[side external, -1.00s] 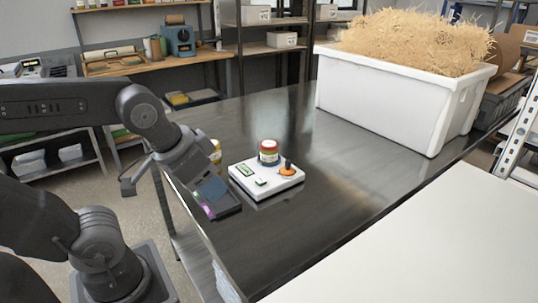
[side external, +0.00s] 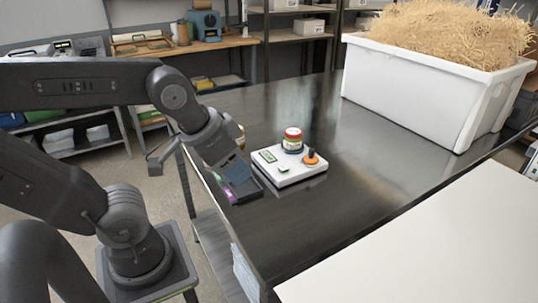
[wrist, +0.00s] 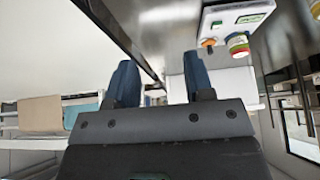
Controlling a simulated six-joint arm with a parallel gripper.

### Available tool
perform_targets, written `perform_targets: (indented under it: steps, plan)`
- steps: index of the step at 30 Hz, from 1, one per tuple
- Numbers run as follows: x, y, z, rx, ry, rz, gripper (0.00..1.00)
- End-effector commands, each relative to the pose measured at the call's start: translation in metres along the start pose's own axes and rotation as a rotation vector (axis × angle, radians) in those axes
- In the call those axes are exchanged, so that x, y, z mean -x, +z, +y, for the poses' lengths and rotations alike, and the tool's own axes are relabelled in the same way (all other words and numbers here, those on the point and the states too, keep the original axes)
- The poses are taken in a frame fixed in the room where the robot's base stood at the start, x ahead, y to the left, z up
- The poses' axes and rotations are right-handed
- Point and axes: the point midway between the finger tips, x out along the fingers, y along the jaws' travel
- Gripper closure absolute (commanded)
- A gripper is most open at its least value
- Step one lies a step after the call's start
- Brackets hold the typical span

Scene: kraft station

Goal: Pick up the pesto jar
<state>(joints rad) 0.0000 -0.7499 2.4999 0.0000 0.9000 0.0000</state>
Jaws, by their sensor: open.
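My gripper (side external: 238,172) is left of the control box, apart from the jar. In the wrist view its two blue fingers (wrist: 161,80) are spread with nothing held between them.
The white control box (side external: 283,172) carries an orange-based joystick (side external: 311,157). A dark item with a purple patch (side external: 230,197) lies by the table's left edge. A yellowish item (side external: 240,135) is partly hidden behind my gripper. A white straw-filled bin (side external: 415,90) stands back right.

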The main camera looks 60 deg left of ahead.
Motion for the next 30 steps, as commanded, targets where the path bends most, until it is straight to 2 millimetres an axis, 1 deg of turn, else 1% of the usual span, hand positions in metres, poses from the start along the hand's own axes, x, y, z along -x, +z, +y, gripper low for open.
perform_targets:
  steps: [8, 21, 27, 29, 30]
  plan:
    - [0.0000, 0.0000, 0.0000, 0.000, 0.000, 0.000, 0.52]
    - [0.0000, 0.0000, 0.0000, 0.000, 0.000, 0.000, 0.12]
    - [0.0000, -0.0003, -0.0001, 0.001, 0.000, 0.000, 0.12]
    - [0.0003, -0.0035, -0.0012, 0.010, -0.004, -0.002, 0.12]
    - [0.0005, -0.0082, -0.0028, 0.023, -0.010, -0.005, 0.12]
